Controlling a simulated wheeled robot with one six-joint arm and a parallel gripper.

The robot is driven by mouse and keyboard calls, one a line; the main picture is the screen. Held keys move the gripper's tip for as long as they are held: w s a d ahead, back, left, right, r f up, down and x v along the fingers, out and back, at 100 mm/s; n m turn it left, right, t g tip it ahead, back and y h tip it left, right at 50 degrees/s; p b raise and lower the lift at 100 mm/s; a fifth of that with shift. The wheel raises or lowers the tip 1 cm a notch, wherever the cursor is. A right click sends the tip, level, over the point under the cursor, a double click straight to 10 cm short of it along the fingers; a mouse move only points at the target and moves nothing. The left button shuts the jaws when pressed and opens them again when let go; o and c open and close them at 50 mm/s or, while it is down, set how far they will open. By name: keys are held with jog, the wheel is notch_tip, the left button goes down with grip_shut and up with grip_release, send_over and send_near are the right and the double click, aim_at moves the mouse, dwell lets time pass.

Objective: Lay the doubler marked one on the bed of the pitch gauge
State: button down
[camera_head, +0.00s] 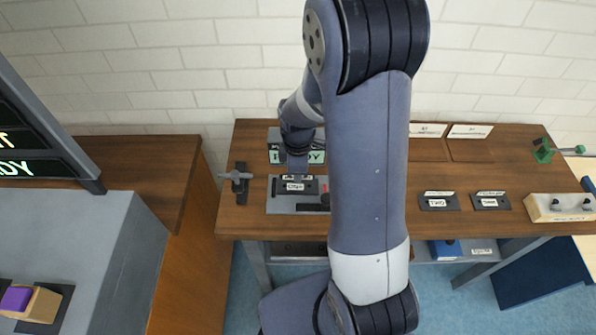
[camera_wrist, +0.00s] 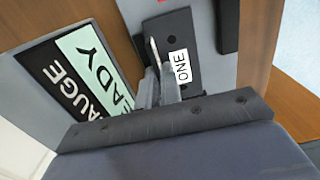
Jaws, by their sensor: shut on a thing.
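The doubler marked one (camera_head: 308,187) is a dark plate with a white ONE label, over the grey bed of the pitch gauge (camera_head: 285,208). In the wrist view the doubler (camera_wrist: 183,20) shows its ONE label beside my fingers, with the grey bed (camera_wrist: 138,12) around it. My gripper (camera_head: 296,174) points down at the doubler and is shut on it; the fingers also show in the wrist view (camera_wrist: 160,84). I cannot tell whether the plate touches the bed. The gauge's display (camera_wrist: 92,66) reads GAUGE READY. My arm hides the gauge's right side in the head view.
Two more labelled dark plates, one marked TWO (camera_head: 438,202) and another (camera_head: 490,201), lie to the right. A pale block (camera_head: 560,208) and a green clamp (camera_head: 545,152) are at the far right. A dark tool (camera_head: 240,182) stands left of the gauge.

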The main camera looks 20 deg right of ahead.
jog(key=c, duration=1.6)
grip_release()
jog(key=shift+s+f, duration=0.35)
jog(key=shift+f, duration=0.05)
jog(key=shift+w+r+p, duration=0.1)
jog(key=shift+r+p, duration=0.45)
notch_tip(320, 180, up, 12)
jog(key=shift+w+r, duration=0.2)
jog(key=shift+r, duration=0.05)
